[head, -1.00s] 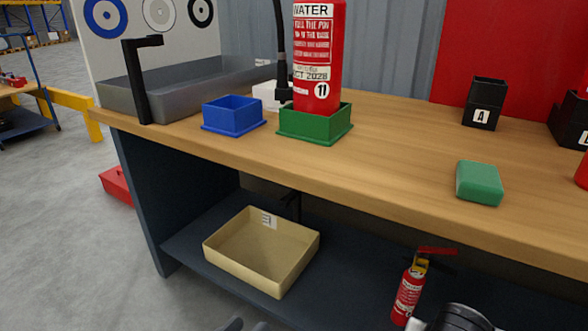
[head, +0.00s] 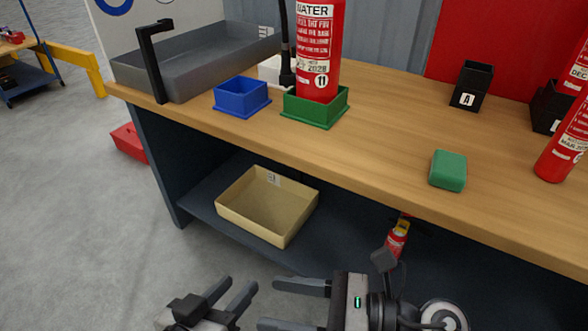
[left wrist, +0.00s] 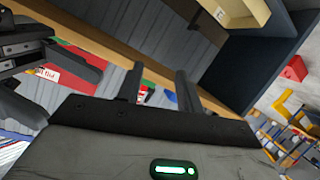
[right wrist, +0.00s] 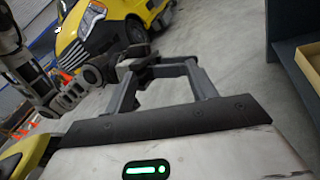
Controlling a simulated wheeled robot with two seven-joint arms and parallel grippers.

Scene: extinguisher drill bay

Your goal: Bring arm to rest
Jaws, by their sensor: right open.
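My left gripper (head: 234,298) shows at the bottom of the head view, in front of the bench and low down. Its two fingers are apart with nothing between them; they also show apart in the left wrist view (left wrist: 158,84). My right gripper (head: 287,304) is just to its right, pointing left towards it. Its fingers are apart and empty, also in the right wrist view (right wrist: 162,82). The two grippers are close together, with a small gap in the head view. Neither touches the bench.
The wooden bench (head: 370,150) holds a red water extinguisher (head: 318,60) in a green tray (head: 335,108), a blue tray (head: 240,98), a grey tray (head: 200,72) and a green block (head: 447,170). A beige bin (head: 245,218) stands on the lower shelf.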

